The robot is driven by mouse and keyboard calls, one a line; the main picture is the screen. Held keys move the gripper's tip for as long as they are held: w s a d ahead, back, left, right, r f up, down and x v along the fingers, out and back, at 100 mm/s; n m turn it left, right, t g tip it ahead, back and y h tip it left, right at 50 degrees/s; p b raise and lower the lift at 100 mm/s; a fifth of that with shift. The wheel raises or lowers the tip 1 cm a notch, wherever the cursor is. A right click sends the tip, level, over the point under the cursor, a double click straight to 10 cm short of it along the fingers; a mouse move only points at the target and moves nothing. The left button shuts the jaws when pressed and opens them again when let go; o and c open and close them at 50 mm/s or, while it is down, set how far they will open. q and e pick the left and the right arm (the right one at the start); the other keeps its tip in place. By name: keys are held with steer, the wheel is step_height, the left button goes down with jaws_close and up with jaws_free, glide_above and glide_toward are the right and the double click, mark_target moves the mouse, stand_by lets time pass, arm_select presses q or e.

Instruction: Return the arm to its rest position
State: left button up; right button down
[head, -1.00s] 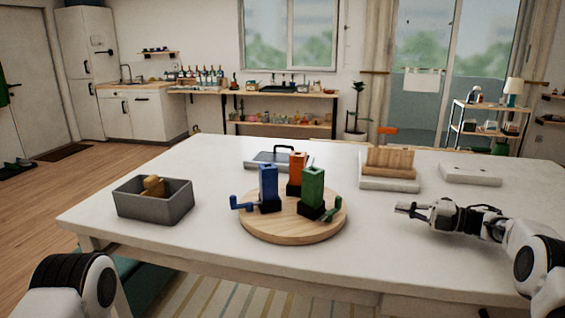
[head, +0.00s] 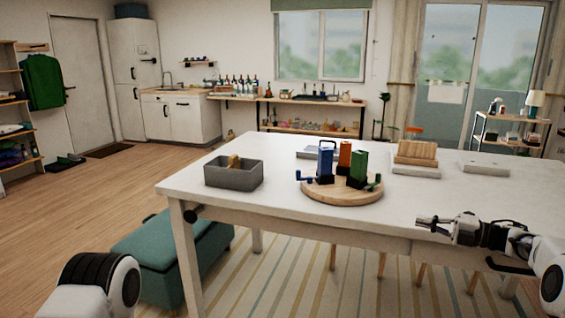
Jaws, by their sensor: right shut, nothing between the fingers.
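My right gripper (head: 432,224) is shut and empty. It shows at the right, in front of the white table's (head: 290,212) near edge, and points left. My left arm shows only as a link at the lower left; its gripper is out of view. On the table, a round wooden board (head: 341,195) carries a blue block (head: 325,163), an orange block (head: 345,154) and a green block (head: 359,166), all upright, with small crank-like handles beside the blue and green ones. My right gripper is apart from all of them.
A grey bin (head: 233,178) with a yellowish-brown object in it stands at the table's left. A wooden block (head: 416,152) on a pale base and a white slab (head: 485,169) are at the back right. A teal bench (head: 172,255) stands on the floor by the table's left end. Open floor lies left.

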steer(key=s+a+f+m+p, duration=0.25)
steer(key=a+f+m, duration=0.55)
steer(key=a, duration=0.7)
steer(key=s+a+f+m+t+h+p, duration=0.1)
steer(key=s+a+f+m+h, duration=0.2)
steer(key=s+f+m, duration=0.35)
steer(key=s+a+f+m+h+p, duration=0.1)
steer(key=s+a+f+m+h, duration=0.2)
steer(key=f, duration=0.6)
steer(key=s+d+f+m+g+h, duration=0.2)
steer(key=s+f+m+h, duration=0.15)
steer(key=s, duration=0.75)
steer(key=s+d+f+m+g+h, duration=0.25)
steer(key=s+f+m, duration=0.2)
steer(key=s, duration=0.55)
arm_select(q)
steer(key=r, duration=0.5)
steer(key=shift+w+d+r, duration=0.15)
steer(key=shift+w+r, duration=0.05)
steer(key=shift+w, duration=0.15)
arm_select(e)
steer(key=s+d+m+g+h, duration=0.1)
steer(key=s+d+m+g, duration=0.1)
steer(key=s, duration=0.6)
steer(key=s+d+m+g+h, duration=0.2)
steer(key=s+g, duration=0.1)
steer(key=s, duration=0.5)
steer(key=shift+s+d+m+g, duration=0.25)
steer(key=shift+d+m+g, duration=0.1)
